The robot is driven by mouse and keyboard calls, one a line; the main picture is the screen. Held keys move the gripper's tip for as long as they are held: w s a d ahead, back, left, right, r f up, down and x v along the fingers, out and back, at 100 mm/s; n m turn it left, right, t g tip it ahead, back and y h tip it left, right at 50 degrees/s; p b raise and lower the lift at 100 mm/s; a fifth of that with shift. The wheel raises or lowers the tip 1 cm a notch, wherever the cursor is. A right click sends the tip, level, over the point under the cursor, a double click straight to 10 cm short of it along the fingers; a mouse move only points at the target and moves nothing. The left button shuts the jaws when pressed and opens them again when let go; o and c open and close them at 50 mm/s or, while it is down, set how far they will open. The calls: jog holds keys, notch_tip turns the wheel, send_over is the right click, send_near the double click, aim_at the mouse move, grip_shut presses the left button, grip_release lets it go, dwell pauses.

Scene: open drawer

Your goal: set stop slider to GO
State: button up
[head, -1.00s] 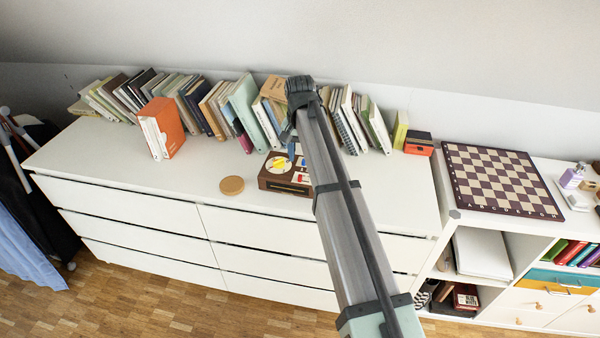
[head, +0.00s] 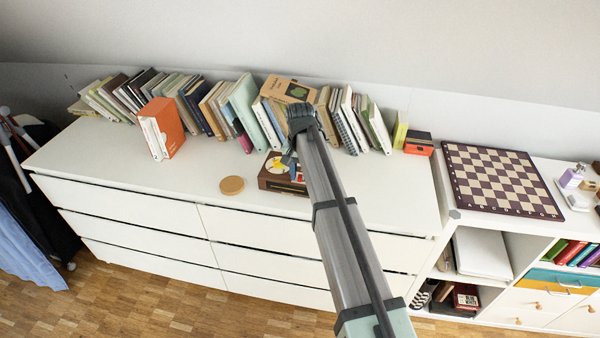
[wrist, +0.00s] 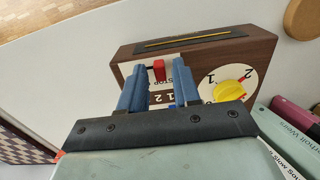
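A dark brown wooden box (head: 272,184) stands on the white dresser top, partly hidden by my arm in the head view. My gripper (wrist: 158,76) has two blue fingers, spread apart. The red knob appears between their tips; I cannot tell whether they touch it. Any GO or STOP lettering is hidden or too small to read. In the head view my gripper (head: 291,160) is over the box.
A round cork disc (head: 232,186) lies left of the box. A row of leaning books (head: 245,105) stands behind it, and an orange-spined set (head: 165,128) to the left. A chessboard (head: 502,180) lies on the right-hand shelf unit. The dresser's front left is clear.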

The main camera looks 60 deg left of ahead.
grip_shut()
dwell(0.4)
